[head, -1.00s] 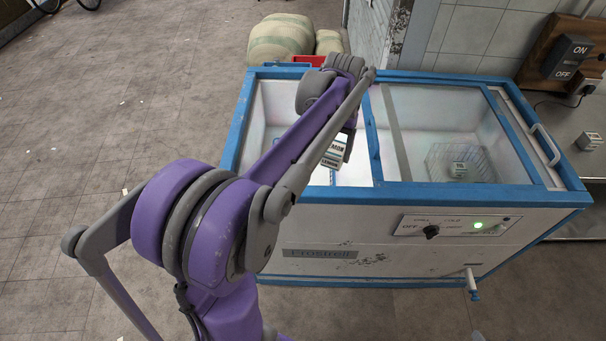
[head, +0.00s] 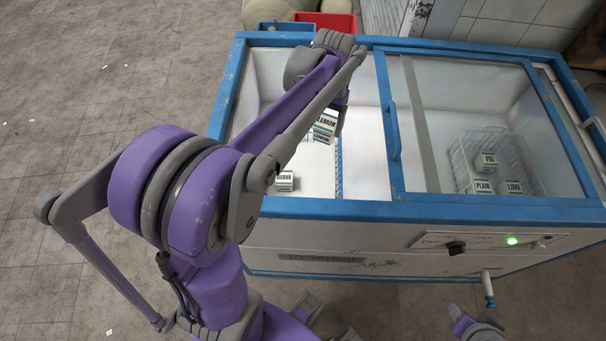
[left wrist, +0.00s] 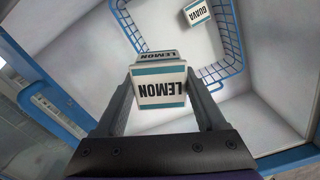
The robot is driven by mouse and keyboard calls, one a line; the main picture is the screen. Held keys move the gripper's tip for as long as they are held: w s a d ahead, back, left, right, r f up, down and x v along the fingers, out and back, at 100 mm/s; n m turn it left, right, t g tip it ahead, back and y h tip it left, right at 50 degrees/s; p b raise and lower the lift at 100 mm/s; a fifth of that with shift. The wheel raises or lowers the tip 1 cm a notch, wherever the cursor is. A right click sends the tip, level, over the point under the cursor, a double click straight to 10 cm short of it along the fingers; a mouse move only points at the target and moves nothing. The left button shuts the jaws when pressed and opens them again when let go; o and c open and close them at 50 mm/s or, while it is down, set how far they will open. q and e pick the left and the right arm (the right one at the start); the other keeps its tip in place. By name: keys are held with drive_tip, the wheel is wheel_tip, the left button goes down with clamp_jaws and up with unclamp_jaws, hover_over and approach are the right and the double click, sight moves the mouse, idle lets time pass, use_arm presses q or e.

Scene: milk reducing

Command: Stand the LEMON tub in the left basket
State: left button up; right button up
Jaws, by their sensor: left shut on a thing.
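My left gripper (left wrist: 160,105) is shut on the LEMON tub (left wrist: 162,84), a white tub with a teal band, its label upside down in the left wrist view. In the head view the LEMON tub (head: 325,127) hangs inside the freezer's open left half, with my left arm partly covering it. The left basket (left wrist: 233,40) has blue wires and lies below the tub; a little of its wire side (head: 338,165) shows in the head view. A GUAVA tub (left wrist: 197,12) is in this basket.
The chest freezer has a blue rim (head: 330,209). A glass lid (head: 470,110) covers its right half. A red bin (head: 330,22) stands behind the freezer.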

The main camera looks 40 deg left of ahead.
sight(322, 142)
use_arm(q)
drive_tip(key=f+b, duration=0.1)
drive_tip(key=f, duration=0.1)
drive_tip(key=s+f+b, duration=0.1)
drive_tip(key=f, duration=0.2)
drive_tip(key=s+f+b, duration=0.1)
drive_tip(key=f+b, duration=0.1)
drive_tip(key=shift+d+f, duration=0.3)
drive_tip(key=shift+d, duration=0.1)
drive_tip(key=f+b, duration=0.2)
drive_tip(key=f, duration=0.3)
drive_tip(key=f+b, duration=0.2)
drive_tip(key=f, duration=0.3)
drive_tip(key=f+b, duration=0.2)
drive_tip(key=f, duration=0.2)
drive_tip(key=shift+w+f, duration=0.35)
drive_tip(key=shift+f, duration=0.05)
drive_tip(key=shift+f+b, duration=0.45)
drive_tip(key=shift+f, duration=1.6)
use_arm(e)
wheel_tip(322, 142, down, 14)
drive_tip(key=s, duration=0.2)
drive_tip(key=shift+d, duration=0.35)
use_arm(q)
drive_tip(key=shift+f, duration=0.15)
drive_tip(key=o, duration=1.5)
drive_tip(key=shift+c, duration=0.2)
